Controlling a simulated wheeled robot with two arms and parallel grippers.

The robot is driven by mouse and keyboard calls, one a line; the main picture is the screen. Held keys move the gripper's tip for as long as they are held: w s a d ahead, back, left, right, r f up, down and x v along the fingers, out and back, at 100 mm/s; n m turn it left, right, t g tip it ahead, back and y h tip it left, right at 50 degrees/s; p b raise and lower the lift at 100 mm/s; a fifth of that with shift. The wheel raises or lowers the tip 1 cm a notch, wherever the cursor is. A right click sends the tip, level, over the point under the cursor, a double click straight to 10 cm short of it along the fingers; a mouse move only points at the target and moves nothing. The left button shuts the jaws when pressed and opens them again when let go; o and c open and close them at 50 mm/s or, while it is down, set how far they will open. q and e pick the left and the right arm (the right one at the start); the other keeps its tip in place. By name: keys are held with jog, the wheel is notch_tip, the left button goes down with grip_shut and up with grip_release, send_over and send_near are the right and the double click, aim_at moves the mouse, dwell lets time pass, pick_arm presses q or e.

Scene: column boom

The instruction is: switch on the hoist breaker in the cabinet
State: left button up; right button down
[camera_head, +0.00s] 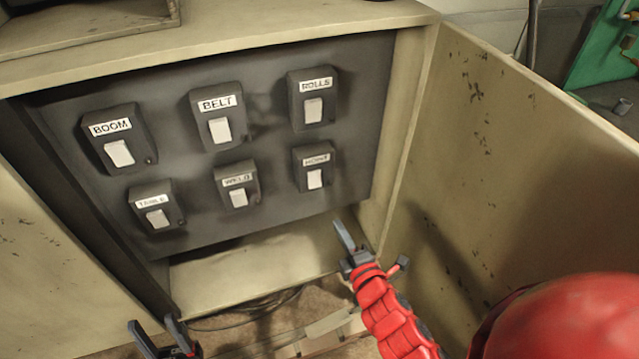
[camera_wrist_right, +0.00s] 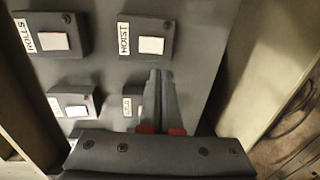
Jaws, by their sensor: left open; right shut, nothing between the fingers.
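The hoist breaker (camera_head: 325,152) is a dark box with a white label and white rocker at the lower right of the cabinet's dark panel (camera_head: 270,95). It also shows in the right wrist view (camera_wrist_right: 166,28), its label reading HOIST and its rocker uncovered. Whether the rocker is up or down I cannot tell. My right gripper (camera_head: 343,236) is shut and empty, below and right of the hoist breaker in the head view. In the wrist view its fingertips (camera_wrist_right: 160,72) appear just beside the breaker box; contact cannot be judged. My left gripper (camera_head: 156,325) is open and empty at the bottom left.
Other breakers share the panel: BOOM (camera_head: 108,126), BELT (camera_head: 216,104), ROLLS (camera_head: 325,86), TABLE (camera_head: 151,194) and WELD (camera_head: 233,180). The open cabinet door (camera_head: 520,160) bounds the right side. A bare cabinet floor (camera_head: 240,270) lies below the panel, with cables (camera_head: 270,305) in front.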

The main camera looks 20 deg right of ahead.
jog(key=shift+w+f, duration=0.1)
jog(key=b, duration=0.7)
send_near(315, 187)
jog(key=w+p, duration=0.2)
jog(key=w, duration=0.3)
jog(key=shift+w+a, duration=0.1)
jog(key=shift+w, duration=0.3)
jog(key=shift+w+f, duration=0.3)
jog(key=shift+w, duration=0.2)
